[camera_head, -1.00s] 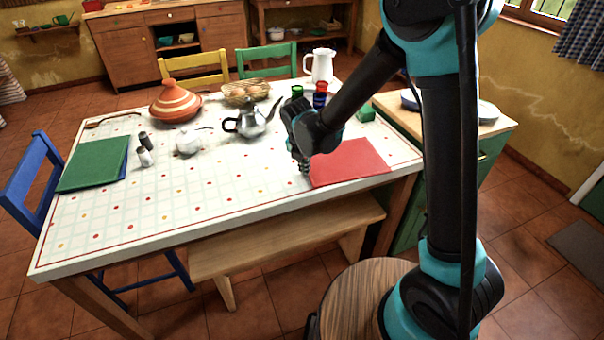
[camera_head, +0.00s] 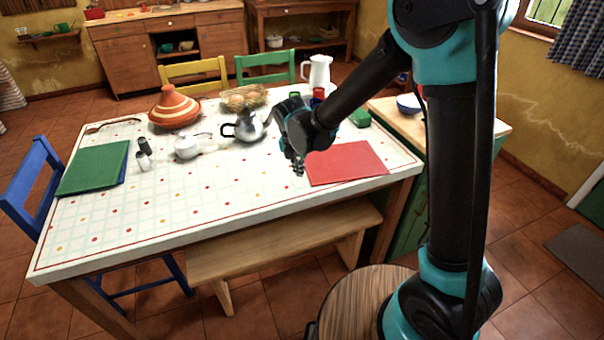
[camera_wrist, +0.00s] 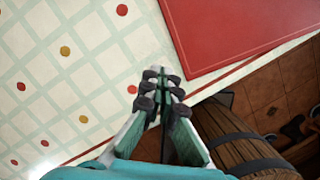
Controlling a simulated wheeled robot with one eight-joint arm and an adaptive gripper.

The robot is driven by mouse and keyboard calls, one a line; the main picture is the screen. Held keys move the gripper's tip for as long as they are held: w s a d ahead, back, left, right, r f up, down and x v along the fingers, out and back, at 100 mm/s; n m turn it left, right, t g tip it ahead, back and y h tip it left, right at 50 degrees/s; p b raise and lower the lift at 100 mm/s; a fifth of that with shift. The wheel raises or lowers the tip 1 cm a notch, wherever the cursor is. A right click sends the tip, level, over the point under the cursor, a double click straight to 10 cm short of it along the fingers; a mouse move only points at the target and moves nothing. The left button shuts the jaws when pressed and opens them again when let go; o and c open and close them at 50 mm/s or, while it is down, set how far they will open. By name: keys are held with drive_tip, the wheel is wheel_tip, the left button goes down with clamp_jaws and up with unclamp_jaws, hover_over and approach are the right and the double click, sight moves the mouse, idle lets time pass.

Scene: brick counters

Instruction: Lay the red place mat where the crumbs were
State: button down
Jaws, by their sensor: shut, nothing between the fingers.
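The red place mat (camera_head: 346,163) lies flat near the right end of the table (camera_head: 215,206), close to its front edge. It also shows at the top right of the wrist view (camera_wrist: 235,35). My gripper (camera_head: 299,172) is above the table just left of the mat, pointing down. In the wrist view its fingertips (camera_wrist: 161,75) are together with nothing between them, apart from the mat. No crumbs can be made out; the red and yellow dots on the cloth look like its printed pattern.
A silver teapot (camera_head: 249,127), a white sugar pot (camera_head: 187,147), two shakers (camera_head: 144,156) and green mats (camera_head: 93,168) stand or lie left of my gripper. A tagine (camera_head: 174,107), egg basket (camera_head: 243,96) and white jug (camera_head: 317,72) are farther back. The table's front middle is clear.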

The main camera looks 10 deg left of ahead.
drive_tip(key=v, duration=0.7)
drive_tip(key=s+d+m, duration=0.1)
drive_tip(key=d+m, duration=1.4)
drive_tip(key=d, duration=0.5)
drive_tip(key=s+d+f+m, duration=0.2)
drive_tip(key=s+d+m, duration=0.3)
drive_tip(key=d+m, duration=0.2)
drive_tip(key=s+d+f+m+t, duration=0.1)
drive_tip(key=s+d+f+m, duration=0.2)
drive_tip(key=s+d+m, duration=0.3)
drive_tip(key=d+m, duration=0.2)
drive_tip(key=m, duration=0.3)
drive_tip(key=shift+d, duration=0.2)
drive_tip(key=shift+s, duration=0.1)
